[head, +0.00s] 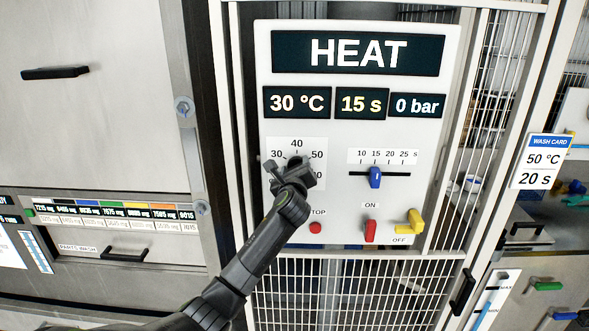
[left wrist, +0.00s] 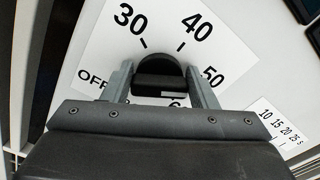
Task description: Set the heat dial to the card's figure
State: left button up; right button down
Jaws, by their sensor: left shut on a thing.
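The heat dial is a dark round knob (left wrist: 158,70) on a white scale plate (head: 312,148) marked 30, 40 and 50, with OFF also readable in the left wrist view. My left gripper (left wrist: 162,84) is shut on the dial, one finger on each side of it. In the head view my left gripper (head: 287,168) covers most of the dial, and its pointer direction cannot be made out. The panel's display (head: 297,103) reads 30 °C. The wash card (head: 543,162) at the right reads 50 °C and 20 s. My right gripper is not in view.
The HEAT panel (head: 450,60) also shows 15 s and 0 bar. Right of the dial is a blue slider (head: 375,177). Below are a red button (head: 315,228), a red switch (head: 370,231) and a yellow lever (head: 411,222). A wire mesh (head: 350,290) lies under the panel.

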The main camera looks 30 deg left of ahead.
pick_arm(q)
jog(key=shift+f, duration=0.15)
jog(key=o, duration=1)
jog(key=shift+b+v, duration=2.7)
jog(key=shift+v, duration=6)
jog(key=shift+a, duration=0.1)
